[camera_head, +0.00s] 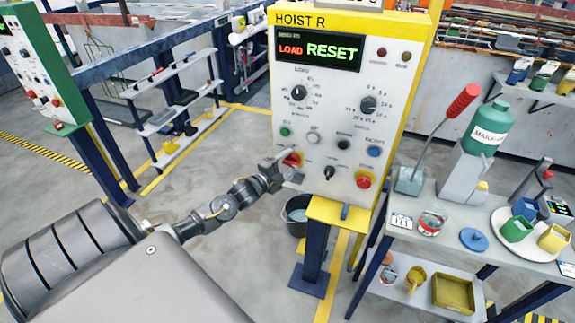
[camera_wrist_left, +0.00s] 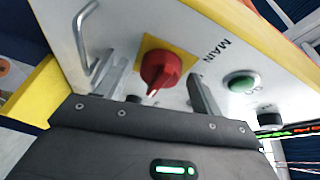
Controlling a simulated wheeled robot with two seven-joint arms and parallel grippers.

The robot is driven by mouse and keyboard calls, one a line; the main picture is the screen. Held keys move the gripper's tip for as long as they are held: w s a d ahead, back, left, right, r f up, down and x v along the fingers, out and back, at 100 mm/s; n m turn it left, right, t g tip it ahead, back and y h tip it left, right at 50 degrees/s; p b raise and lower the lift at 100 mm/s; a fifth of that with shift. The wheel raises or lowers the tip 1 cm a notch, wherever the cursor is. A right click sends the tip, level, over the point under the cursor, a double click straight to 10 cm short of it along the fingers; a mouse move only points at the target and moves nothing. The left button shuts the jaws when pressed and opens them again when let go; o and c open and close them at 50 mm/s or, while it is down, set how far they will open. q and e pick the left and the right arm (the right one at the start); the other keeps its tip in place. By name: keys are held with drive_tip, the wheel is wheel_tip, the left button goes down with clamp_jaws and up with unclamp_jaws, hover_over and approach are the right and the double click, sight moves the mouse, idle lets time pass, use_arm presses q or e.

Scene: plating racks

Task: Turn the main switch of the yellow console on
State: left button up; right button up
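The yellow console (camera_head: 338,110), labelled HOIST R, stands upright on a yellow and blue post. Its main switch (camera_head: 293,159) is a red rotary knob on a yellow plate at the panel's lower left. In the left wrist view the red knob (camera_wrist_left: 165,69) shows close up beside the word MAIN, its white mark towards my gripper. My left gripper (camera_head: 280,172) is at the panel's lower left edge. In the wrist view its fingers (camera_wrist_left: 157,88) are apart, one on each side of the knob, with gaps visible. Contact cannot be told. My right gripper is not in view.
A green button (camera_wrist_left: 240,82) and a metal handle (camera_wrist_left: 82,40) flank the knob. The console display (camera_head: 320,49) reads LOAD RESET. Right of the console is a table (camera_head: 455,237) with a green bottle (camera_head: 488,128) and containers. A bucket (camera_head: 297,215) stands behind the post.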

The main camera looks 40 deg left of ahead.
use_arm(q)
drive_tip(key=s+b, duration=0.2)
drive_tip(key=s, duration=0.9)
drive_tip(key=shift+a, duration=0.3)
drive_tip(key=shift+w, duration=0.1)
